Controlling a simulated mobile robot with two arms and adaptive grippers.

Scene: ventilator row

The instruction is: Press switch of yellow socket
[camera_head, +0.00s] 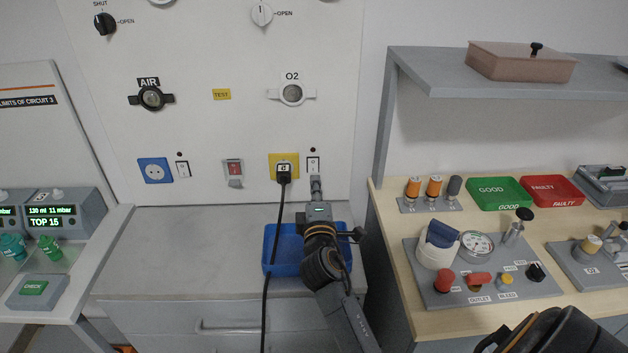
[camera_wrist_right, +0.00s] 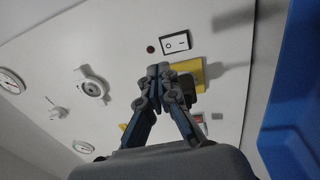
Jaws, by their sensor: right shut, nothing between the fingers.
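The yellow socket (camera_head: 274,158) is on the white wall panel, with a black plug (camera_head: 284,175) in it. Its black cable hangs down. The white switch (camera_head: 313,164) is just right of the socket, under a small dark round lamp (camera_head: 313,150). My right gripper (camera_head: 316,180) is shut and empty, with its tips just below the switch. In the right wrist view, the switch (camera_wrist_right: 176,43) shows clear of the fingertips (camera_wrist_right: 160,74), and the gripper partly covers the yellow socket (camera_wrist_right: 191,70). I cannot tell the gap to the panel. My left gripper is out of view.
A blue socket (camera_head: 155,171) with its own switch (camera_head: 183,170) and a red switch (camera_head: 235,170) are further left. A blue tray (camera_head: 268,262) lies on the grey counter (camera_head: 180,250) under my right arm. A shelf post (camera_head: 383,130) stands to the right.

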